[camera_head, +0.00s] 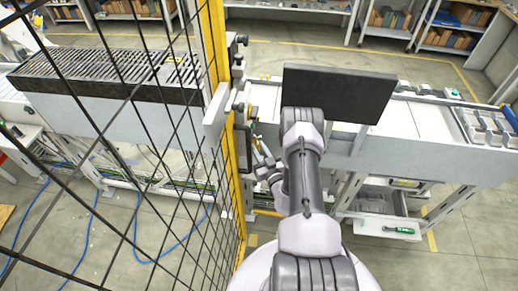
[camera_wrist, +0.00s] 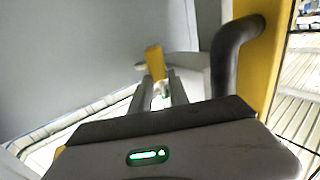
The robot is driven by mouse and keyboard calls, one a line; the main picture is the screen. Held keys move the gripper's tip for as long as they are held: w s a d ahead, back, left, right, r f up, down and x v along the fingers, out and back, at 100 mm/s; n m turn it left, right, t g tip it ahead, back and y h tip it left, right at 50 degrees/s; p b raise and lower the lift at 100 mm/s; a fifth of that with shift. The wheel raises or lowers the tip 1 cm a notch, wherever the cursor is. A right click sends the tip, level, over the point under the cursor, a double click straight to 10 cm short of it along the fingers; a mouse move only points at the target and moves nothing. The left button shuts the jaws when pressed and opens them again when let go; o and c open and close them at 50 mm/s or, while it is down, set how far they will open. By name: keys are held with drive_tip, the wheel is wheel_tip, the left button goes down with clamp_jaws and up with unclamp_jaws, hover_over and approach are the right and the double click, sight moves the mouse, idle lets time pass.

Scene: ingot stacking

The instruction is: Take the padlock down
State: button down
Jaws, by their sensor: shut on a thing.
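In the wrist view, my gripper (camera_wrist: 159,86) reaches forward with its two fingers close together. A small yellow block, which looks like the padlock (camera_wrist: 155,61), shows at the fingertips, and the fingers are shut on it. Its lower part is hidden between the fingers, and no shackle can be made out. In the head view, my arm is bent beside the yellow gate post (camera_head: 238,190), and my gripper and the padlock cannot be clearly told apart there.
A black mesh fence (camera_head: 110,130) stands left of the post. A black curved handle (camera_wrist: 232,55) is close right of the gripper in the wrist view. A conveyor (camera_head: 440,140) runs behind my arm, with a dark panel (camera_head: 345,92) above it. Blue hoses lie on the floor.

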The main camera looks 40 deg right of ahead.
drive_tip(key=shift+r, duration=0.1)
idle(0.3)
drive_tip(key=shift+r+p, duration=0.5)
drive_tip(key=shift+r, duration=0.2)
drive_tip(key=shift+w+d, duration=0.1)
drive_tip(key=shift+w, duration=0.05)
